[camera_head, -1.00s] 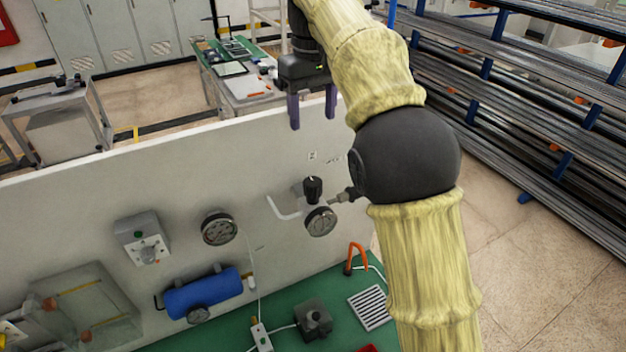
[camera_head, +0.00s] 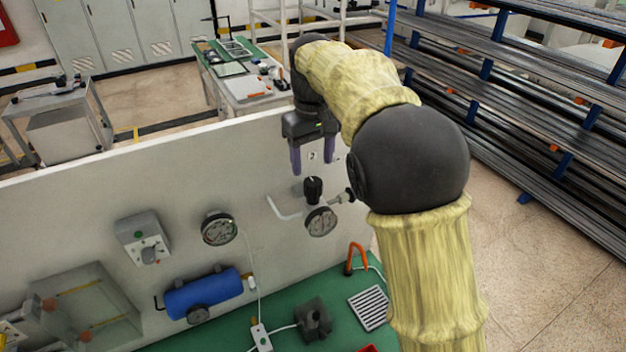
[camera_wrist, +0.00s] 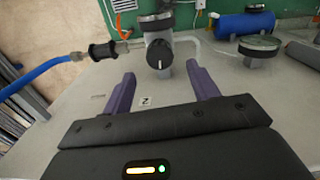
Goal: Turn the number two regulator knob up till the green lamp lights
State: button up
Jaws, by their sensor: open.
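The black regulator knob (camera_head: 313,187) stands on a metal regulator body on the pale panel, above a round gauge (camera_head: 320,221). A small label with a 2 (camera_wrist: 145,101) is on the panel beside it. My gripper (camera_head: 312,170) is open and empty just above the knob in the head view. In the wrist view the knob (camera_wrist: 160,54) lies beyond and between the two purple fingertips (camera_wrist: 160,73), not visibly touched. A grey box (camera_head: 143,239) at left carries a small green spot; I cannot tell whether it is a lamp or lit.
A black fitting with a blue hose (camera_wrist: 40,78) joins the regulator's side. A bent pale pipe (camera_head: 281,209) leaves its other side. Another gauge (camera_head: 219,229) and a blue cylinder (camera_head: 203,292) are to the left. The panel between gauge and grey box is clear.

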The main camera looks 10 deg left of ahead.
aim_at(313, 182)
notch_tip(313, 182, down, 7)
jog(key=shift+r+p, duration=0.15)
jog(key=shift+p, duration=0.65)
jog(key=c, duration=1)
